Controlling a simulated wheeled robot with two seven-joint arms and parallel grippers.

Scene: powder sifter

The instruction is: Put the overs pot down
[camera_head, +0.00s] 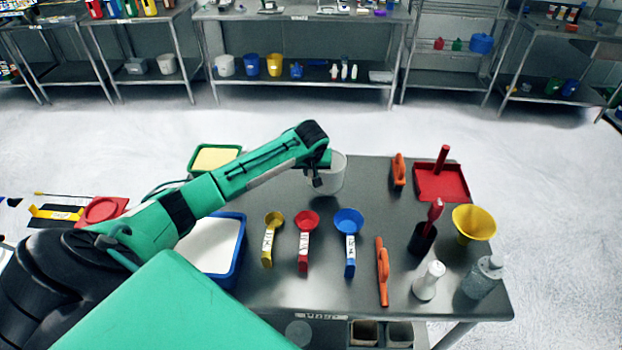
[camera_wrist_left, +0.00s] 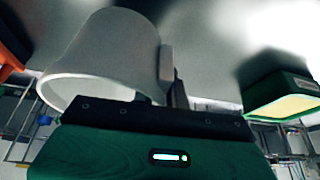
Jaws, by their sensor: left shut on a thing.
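The overs pot looks like a plain pale grey-white pot (camera_head: 335,172), at the back left of the steel table. It also shows large in the left wrist view (camera_wrist_left: 105,52). My left gripper (camera_head: 317,180) is shut on the pot's wall at its left side in the head view. A finger of it lies against the pot's side in the left wrist view (camera_wrist_left: 171,82). The pot looks upright, at or just above the table top; I cannot tell if its base touches. Its inside is mostly hidden. My right gripper is not in view.
Yellow, red and blue scoops (camera_head: 307,220) lie in front of the pot. An orange-handled tool (camera_head: 398,172) and a red dustpan (camera_head: 441,184) lie to its right. A green tub (camera_head: 232,149) and a blue tub (camera_head: 241,255) stand left. Bare table (camera_head: 365,190) lies just right of the pot.

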